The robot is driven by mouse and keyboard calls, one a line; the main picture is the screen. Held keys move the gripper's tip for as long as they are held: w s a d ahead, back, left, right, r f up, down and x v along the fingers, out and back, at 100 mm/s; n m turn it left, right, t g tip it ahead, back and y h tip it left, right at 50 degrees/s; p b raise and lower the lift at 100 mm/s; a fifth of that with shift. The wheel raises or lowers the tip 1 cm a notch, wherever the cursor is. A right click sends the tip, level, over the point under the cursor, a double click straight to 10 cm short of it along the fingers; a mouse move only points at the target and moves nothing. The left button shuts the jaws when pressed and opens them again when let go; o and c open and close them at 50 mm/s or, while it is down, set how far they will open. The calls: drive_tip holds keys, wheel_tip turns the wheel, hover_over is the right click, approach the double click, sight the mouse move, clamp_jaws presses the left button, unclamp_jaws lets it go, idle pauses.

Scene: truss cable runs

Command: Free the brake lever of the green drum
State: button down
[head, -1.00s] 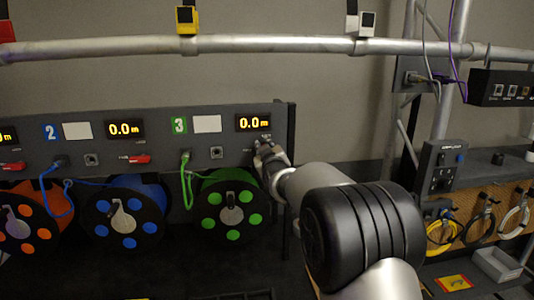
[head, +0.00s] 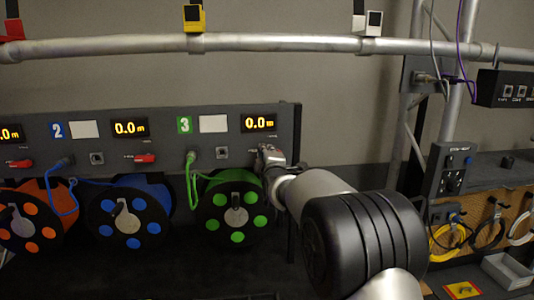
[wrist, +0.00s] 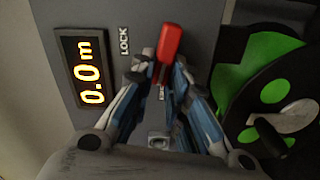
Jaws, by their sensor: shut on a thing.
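The green drum (head: 232,215) hangs under the panel section marked 3, with a green cable running up from it. Its black flange and green discs also show at the right of the wrist view (wrist: 268,88). The red brake lever (wrist: 169,44) is on the panel beside the word LOCK, between the drum and the 0.0 m display. My gripper (wrist: 163,76) is shut on the red lever, its fingertips on either side of the lever's lower part. In the head view my gripper (head: 268,156) is at the panel below the display and hides this lever.
The grey panel (head: 80,155) carries similar red levers for the other drums. The blue drum (head: 128,215) and orange drum (head: 28,218) hang to the left. A metal truss tube (head: 280,43) crosses above. A switch box (head: 450,172) stands at the right.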

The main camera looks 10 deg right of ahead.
drive_tip(key=shift+f+n, duration=0.15)
drive_tip(key=shift+n, duration=0.85)
drive_tip(key=c, duration=1.6)
unclamp_jaws()
drive_tip(key=shift+f, duration=0.1)
drive_tip(key=shift+o, duration=0.2)
drive_tip(key=s, duration=1.2)
